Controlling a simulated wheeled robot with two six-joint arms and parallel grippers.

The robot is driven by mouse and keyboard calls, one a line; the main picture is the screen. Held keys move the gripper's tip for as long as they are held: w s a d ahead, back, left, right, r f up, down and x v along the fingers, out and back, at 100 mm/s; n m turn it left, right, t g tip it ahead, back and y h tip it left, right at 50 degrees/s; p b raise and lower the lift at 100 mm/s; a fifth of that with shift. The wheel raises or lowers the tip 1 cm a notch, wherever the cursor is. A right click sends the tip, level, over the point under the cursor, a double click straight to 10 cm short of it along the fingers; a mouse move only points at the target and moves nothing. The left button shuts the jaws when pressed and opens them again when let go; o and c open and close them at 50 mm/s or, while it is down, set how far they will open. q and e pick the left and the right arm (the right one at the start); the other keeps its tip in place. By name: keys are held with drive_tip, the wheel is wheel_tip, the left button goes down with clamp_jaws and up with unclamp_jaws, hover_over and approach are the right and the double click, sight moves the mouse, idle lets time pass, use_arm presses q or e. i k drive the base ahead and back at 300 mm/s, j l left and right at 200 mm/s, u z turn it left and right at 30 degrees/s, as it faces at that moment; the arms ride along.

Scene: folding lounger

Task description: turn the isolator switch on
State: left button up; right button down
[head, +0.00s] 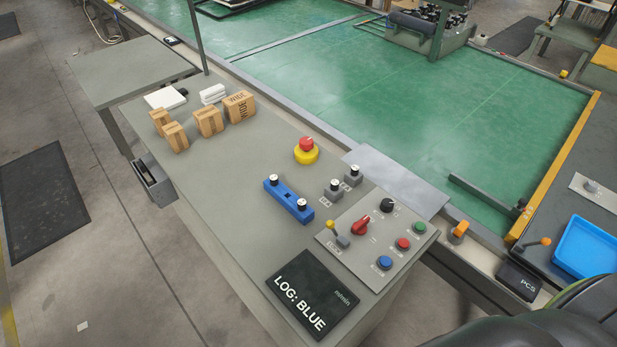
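A grey control panel (346,262) lies on the near right end of the grey bench. On it is a red rotary handle (361,225), a black knob (387,205), and a toggle lever with a yellow tip (331,226). Green (419,228), red (403,244) and blue (385,262) push buttons sit along its right side. The panel labels are too small to read, so I cannot tell for certain which control is the isolator switch or its setting. Neither of my grippers is in view.
The bench (228,177) also holds a red-and-yellow emergency stop (306,151), a blue block with knobs (287,202), cardboard boxes (207,121) and a black "LOG: BLUE" display (312,294). A blue tray (588,250) stands at the right. The bench's left middle is clear.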

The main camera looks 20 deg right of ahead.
sight(360, 228)
drive_tip(key=j+z, duration=0.1)
drive_tip(key=z, duration=1.05)
